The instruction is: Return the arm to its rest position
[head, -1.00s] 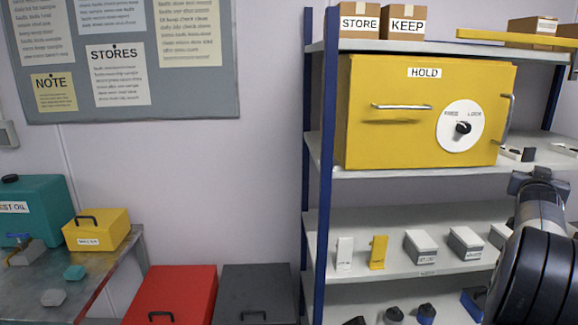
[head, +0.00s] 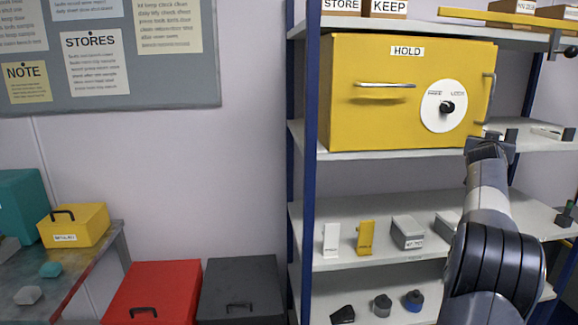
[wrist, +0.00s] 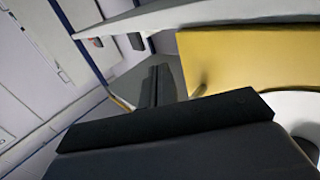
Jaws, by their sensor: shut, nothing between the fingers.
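My gripper (head: 492,138) is at the upper end of my grey and black arm, at the right in the head view. It is in front of the shelf, just below and right of the yellow HOLD box (head: 350,110). In the wrist view my gripper's dark fingers (wrist: 155,85) are together with nothing held between them. The yellow box (wrist: 240,60) fills the upper right of that view, with part of its white dial at the right edge. In the head view the box's door is shut, with a round white dial (head: 432,115) and a black knob.
The white shelf rack (head: 400,215) with blue posts (head: 300,220) holds small boxes and blocks behind my arm. A red box (head: 160,285) and a dark grey box (head: 240,280) stand left of it. A metal table (head: 75,270) with a yellow case (head: 75,225) is at far left.

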